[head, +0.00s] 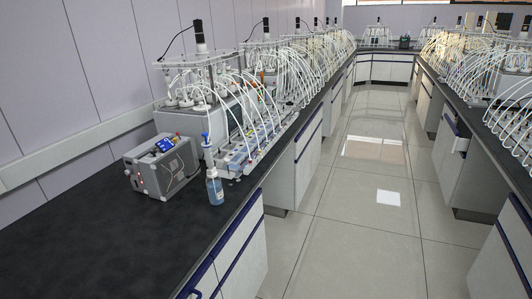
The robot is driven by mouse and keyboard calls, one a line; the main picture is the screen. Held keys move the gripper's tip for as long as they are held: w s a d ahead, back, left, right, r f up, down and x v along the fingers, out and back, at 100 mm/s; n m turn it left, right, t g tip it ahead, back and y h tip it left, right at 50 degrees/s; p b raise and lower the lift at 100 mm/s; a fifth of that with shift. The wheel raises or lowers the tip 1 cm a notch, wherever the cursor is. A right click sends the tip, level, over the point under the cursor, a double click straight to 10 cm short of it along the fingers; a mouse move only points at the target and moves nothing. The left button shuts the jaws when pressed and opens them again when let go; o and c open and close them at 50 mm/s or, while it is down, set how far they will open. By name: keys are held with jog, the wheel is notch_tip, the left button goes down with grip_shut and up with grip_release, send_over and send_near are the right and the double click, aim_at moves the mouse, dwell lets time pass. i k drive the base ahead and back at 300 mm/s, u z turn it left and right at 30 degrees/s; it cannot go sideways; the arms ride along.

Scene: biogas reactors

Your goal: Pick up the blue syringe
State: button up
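A slim upright piece with a blue top and a pale body (207,147) stands at the near end of the left bench; it may be the blue syringe, but it is too small to be sure. Right below it is a clear bottle with blue liquid (215,190), close to the bench's front edge. I cannot tell whether the slim piece sits in the bottle or behind it. A small blue item (165,145) lies on top of a grey box (160,168) to the left. My gripper is not in view.
The dark left bench top (110,235) is bare in front of the box. Reactor rigs with many white tubes (215,100) fill the bench behind. A tiled aisle (350,215) runs clear between this bench and the right bench (500,165), which also carries tubed rigs.

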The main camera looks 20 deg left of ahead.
aim_at(207, 149)
jog(key=z, duration=0.7)
jog(key=i, duration=2.55)
jog(key=u, duration=3.25)
jog(key=i, duration=1.05)
jog(key=u, duration=0.1)
